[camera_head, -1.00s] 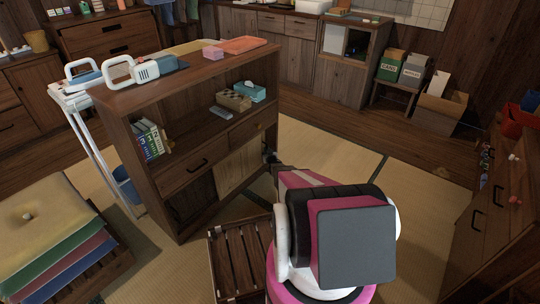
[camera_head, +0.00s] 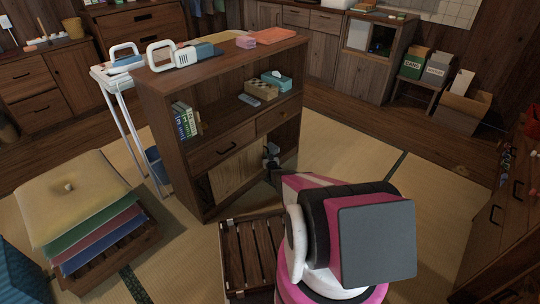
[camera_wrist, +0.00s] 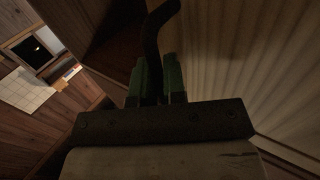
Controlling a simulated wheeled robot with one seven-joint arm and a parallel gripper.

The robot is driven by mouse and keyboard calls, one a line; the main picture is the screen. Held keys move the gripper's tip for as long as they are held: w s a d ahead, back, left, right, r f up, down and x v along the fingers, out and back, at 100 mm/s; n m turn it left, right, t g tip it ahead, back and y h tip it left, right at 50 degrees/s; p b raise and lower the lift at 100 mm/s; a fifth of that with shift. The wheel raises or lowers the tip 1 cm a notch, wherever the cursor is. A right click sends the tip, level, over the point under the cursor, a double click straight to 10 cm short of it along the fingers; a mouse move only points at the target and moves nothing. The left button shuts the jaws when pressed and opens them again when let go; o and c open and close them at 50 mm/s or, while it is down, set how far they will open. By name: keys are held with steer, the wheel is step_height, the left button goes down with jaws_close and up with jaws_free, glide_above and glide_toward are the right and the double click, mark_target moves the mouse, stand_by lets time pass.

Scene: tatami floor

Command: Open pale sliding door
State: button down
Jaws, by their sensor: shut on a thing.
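The pale sliding door (camera_head: 236,172) is in the lower part of the brown wooden cabinet (camera_head: 178,150). It covers the left and middle of that compartment, with a dark opening (camera_head: 287,148) at its right. In the wrist view the ribbed pale panel (camera_wrist: 245,60) fills the right side. My gripper (camera_wrist: 156,78) has its green fingers shut on a dark curved handle (camera_wrist: 157,40) beside the panel. In the head view my gripper is small at the door's right edge, and its grip is hard to make out there.
A low slatted wooden stand (camera_head: 250,258) is in front of the cabinet, close to my arm. Stacked cushions (camera_head: 75,200) lie at the left and a white cart (camera_head: 120,105) stands beside the cabinet. Drawers (camera_head: 500,220) are at the right. Tatami floor right of the cabinet is clear.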

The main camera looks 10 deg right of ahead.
stand_by(0.3)
steer(key=c, duration=1.5)
jaws_free()
